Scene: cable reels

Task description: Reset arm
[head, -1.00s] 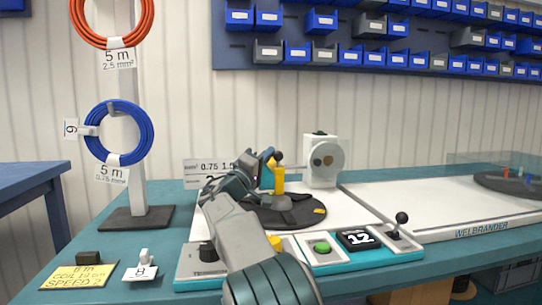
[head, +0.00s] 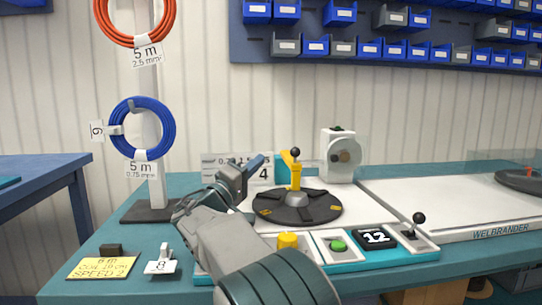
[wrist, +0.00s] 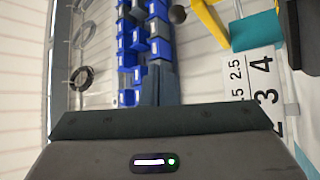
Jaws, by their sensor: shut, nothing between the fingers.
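My gripper (head: 258,166) is in the head view, left of the yellow crank (head: 293,170) on the black turntable (head: 268,208). It is raised above the bench and apart from the crank. Its fingers are shut and empty. In the wrist view its dark finger (wrist: 160,85) points toward the wall of blue bins (wrist: 135,40). Part of the yellow crank also shows in the wrist view (wrist: 210,22), at the upper right. My arm hides the left part of the control panel.
A control panel (head: 400,252) with a yellow knob (head: 288,240), green button (head: 338,245), "12" display (head: 374,237) and lever (head: 418,220) lies in front. A blue coil (head: 141,128) and an orange coil (head: 134,38) hang on the stand at left. A white unit (head: 337,155) stands behind.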

